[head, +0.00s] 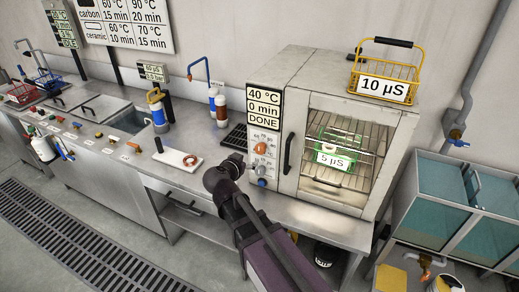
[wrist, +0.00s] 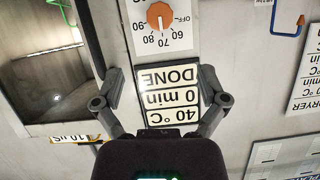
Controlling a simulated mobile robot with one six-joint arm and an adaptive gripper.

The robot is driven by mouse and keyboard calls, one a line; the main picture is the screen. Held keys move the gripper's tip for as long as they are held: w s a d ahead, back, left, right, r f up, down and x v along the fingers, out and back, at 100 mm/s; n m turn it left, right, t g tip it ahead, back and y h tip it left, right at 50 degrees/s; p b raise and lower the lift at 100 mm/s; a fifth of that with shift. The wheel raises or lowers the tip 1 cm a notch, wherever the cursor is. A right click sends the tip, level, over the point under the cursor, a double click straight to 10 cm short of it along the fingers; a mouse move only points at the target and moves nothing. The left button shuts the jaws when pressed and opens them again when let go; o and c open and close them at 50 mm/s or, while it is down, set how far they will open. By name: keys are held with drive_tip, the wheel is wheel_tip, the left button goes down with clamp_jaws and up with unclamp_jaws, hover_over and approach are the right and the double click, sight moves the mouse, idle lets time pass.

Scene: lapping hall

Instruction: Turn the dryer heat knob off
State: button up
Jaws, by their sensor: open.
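The dryer (head: 330,85) stands on the bench in the head view, with its glass door shut. Its orange heat knob (head: 261,148) is on the narrow left front panel, below a display reading 40 °C, 0 min, DONE (head: 264,107). In the wrist view, upside down, the orange knob (wrist: 159,16) sits at the top edge on a dial marked 60 to 90 and OFF. Its pale mark points near 70–80, not at OFF. My gripper (wrist: 160,74) is open and empty, its fingers either side of the display. In the head view my gripper (head: 234,160) is just left of the knob.
A blue knob (head: 261,170) sits below the orange one. The dryer door handle (head: 288,153) sticks out at right. A green basket labelled 5 µS (head: 333,159) is inside; a yellow basket (head: 384,86) stands on top. A white tray (head: 178,158) lies left on the bench.

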sight(259, 150)
drive_tip(key=shift+w, duration=0.1)
idle(0.3)
drive_tip(key=b+x, duration=0.5)
drive_tip(key=x, duration=0.8)
drive_tip(key=shift+w+d+f, duration=0.15)
drive_tip(key=shift+w+f, duration=0.1)
drive_tip(key=c, duration=1.1)
